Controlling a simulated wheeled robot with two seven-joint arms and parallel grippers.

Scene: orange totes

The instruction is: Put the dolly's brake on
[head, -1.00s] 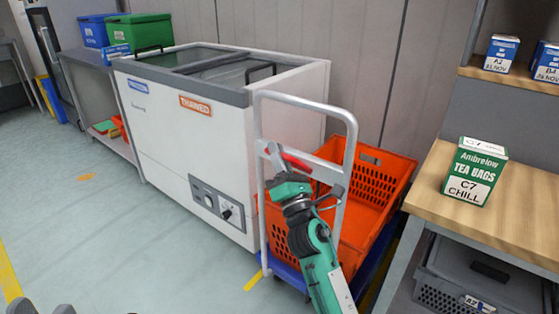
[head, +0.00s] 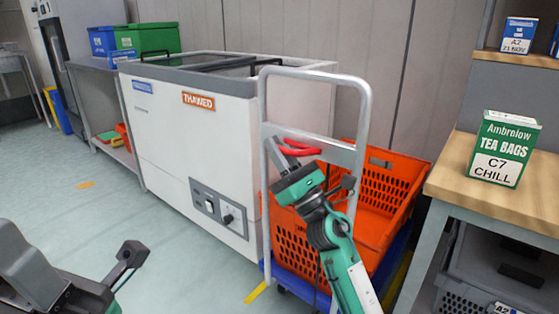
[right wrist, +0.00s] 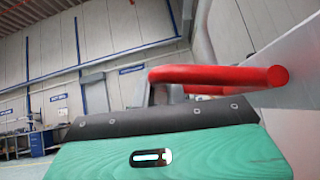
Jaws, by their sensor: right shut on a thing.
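The dolly (head: 362,95) has a pale metal push handle, a blue base (head: 300,288) and a red brake lever (head: 303,151) at the handle's crossbar. My right gripper (head: 284,151) is at the crossbar, shut on the red lever. In the right wrist view the red lever (right wrist: 215,75) crosses above the gripper's dark edge, and its round end shows at right. The fingertips are partly hidden there. My left arm shows at the lower left, with its left gripper (head: 25,255) cut by the frame edge; its jaws cannot be made out.
An orange tote (head: 385,200) sits on the dolly. A white chest freezer (head: 180,130) stands close on its left. A wooden-topped bench (head: 450,180) with a tea bag box (head: 503,148) stands on its right. The floor (head: 150,235) at the front left is clear.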

